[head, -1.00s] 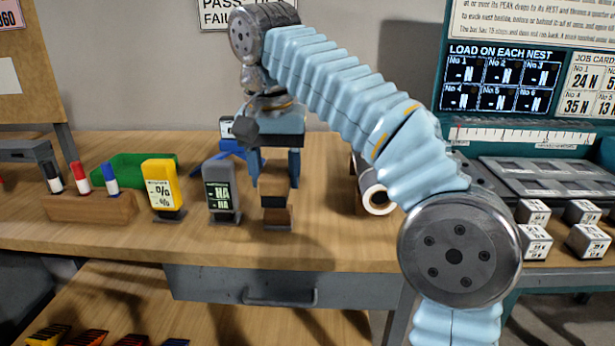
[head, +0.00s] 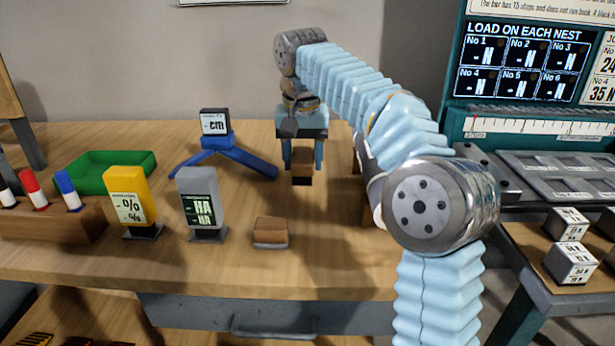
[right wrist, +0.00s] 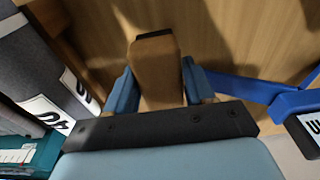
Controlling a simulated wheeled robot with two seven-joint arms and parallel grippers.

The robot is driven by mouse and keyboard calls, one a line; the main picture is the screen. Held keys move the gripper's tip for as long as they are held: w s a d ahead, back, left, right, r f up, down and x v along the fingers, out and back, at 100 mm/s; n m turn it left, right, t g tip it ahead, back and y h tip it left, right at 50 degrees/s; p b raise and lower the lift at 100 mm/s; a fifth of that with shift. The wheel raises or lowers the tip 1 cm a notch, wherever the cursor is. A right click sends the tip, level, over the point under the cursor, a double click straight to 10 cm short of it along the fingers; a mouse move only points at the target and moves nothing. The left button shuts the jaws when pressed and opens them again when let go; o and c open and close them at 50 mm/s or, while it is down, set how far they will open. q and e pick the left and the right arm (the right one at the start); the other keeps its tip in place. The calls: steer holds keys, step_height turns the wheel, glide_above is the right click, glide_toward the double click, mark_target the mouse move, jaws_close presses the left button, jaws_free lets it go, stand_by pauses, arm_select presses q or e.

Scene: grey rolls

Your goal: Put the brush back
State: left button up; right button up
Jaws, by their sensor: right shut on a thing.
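My right gripper (head: 303,162) is shut on a wooden block with a dark underside, which looks like the brush (head: 303,166). It holds it over the bench, toward the back. In the right wrist view the brush (right wrist: 155,72) sits between the two blue fingers (right wrist: 155,90), its dark end pointing away from the palm. Whether it touches the bench is hard to tell. A separate small wooden block (head: 271,231) with a pale lower edge lies on the bench nearer the front, apart from the gripper. My left gripper is not in view.
A blue-legged stand with a small display (head: 216,127) is left of the gripper. A grey meter (head: 203,202), yellow meter (head: 126,200), green tray (head: 105,172) and pen holder (head: 50,222) stand further left. A pale roll is partly hidden behind my arm.

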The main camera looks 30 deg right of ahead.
mark_target(307, 152)
steer(key=shift+w+d+f, duration=0.2)
steer(key=shift+d+f, duration=0.1)
steer(key=shift+f, duration=0.15)
steer(key=shift+w+d+f, duration=0.2)
steer(key=shift+d+f, duration=0.05)
steer(key=shift+f, duration=0.2)
steer(key=f, duration=0.2)
steer(key=f+b, duration=0.1)
steer(key=f, duration=0.1)
steer(key=shift+w+d, duration=0.2)
steer(key=shift+d, duration=0.15)
steer(key=o, duration=0.9)
steer(key=shift+o, duration=0.2)
steer(key=shift+r, duration=0.1)
steer(key=shift+r, duration=0.35)
steer(key=r, duration=0.6)
steer(key=s+r+p, duration=0.1)
steer(key=r, duration=0.2)
steer(key=shift+a+r, duration=0.25)
steer(key=shift+a, duration=0.15)
steer(key=shift+s+r, duration=0.15)
steer(key=shift+r, duration=0.65)
